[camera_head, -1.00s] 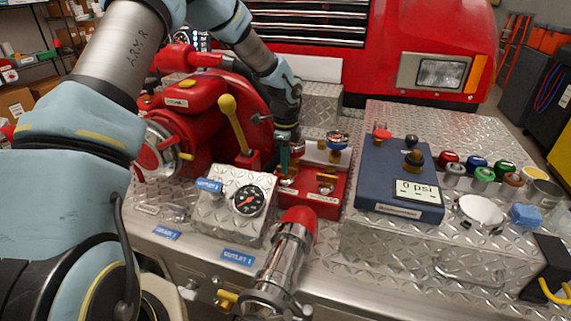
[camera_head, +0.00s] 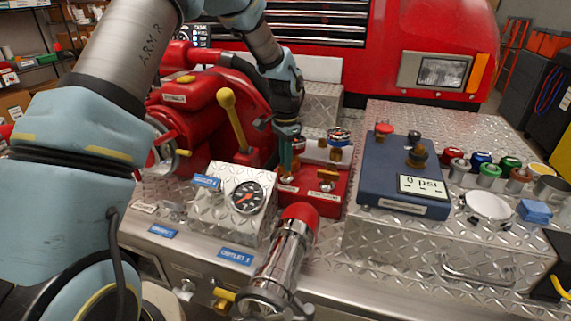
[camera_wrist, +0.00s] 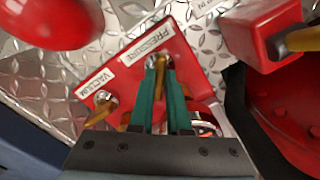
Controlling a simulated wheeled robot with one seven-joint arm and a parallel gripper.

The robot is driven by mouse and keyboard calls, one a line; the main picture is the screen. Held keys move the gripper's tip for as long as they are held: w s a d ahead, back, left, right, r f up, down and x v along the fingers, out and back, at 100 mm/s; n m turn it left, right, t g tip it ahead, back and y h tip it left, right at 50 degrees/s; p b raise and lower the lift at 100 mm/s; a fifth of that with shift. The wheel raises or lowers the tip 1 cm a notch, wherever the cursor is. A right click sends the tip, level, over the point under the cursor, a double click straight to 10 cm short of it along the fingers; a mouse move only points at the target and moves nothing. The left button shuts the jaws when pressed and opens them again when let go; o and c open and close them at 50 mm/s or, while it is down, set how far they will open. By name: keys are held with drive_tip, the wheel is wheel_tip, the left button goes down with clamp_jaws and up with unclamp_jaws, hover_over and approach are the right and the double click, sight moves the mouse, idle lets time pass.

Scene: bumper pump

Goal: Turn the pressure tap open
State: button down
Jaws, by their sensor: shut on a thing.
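The pressure tap (camera_wrist: 160,69) has a small brass handle and sits on a red block beside a white PRESSURE label. My gripper (camera_wrist: 163,82) has its green fingers shut around that handle. In the head view my gripper (camera_head: 287,160) comes down from above at the left end of the red block (camera_head: 312,200) and mostly hides the pressure tap. The handle's exact turn is hard to read between the fingers. The vacuum tap (camera_wrist: 104,101), with its own brass handle, is on the same block, to the left in the wrist view.
A gauge box (camera_head: 246,197) stands left of the block, and a chrome outlet with a red end (camera_head: 291,245) is in front. A blue box reading 0 psi (camera_head: 405,180) is to the right.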

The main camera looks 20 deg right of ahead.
drive_tip(key=n+b, duration=0.1)
drive_tip(key=n, duration=0.2)
drive_tip(key=shift+s+n, duration=0.1)
drive_tip(key=shift+n, duration=2.2)
drive_tip(key=c, duration=1.2)
unclamp_jaws()
drive_tip(key=shift+o, duration=0.2)
drive_tip(key=shift+b, duration=0.3)
wheel_tip(320, 180, up, 11)
drive_tip(key=b, duration=0.2)
drive_tip(key=shift+s+f, duration=0.1)
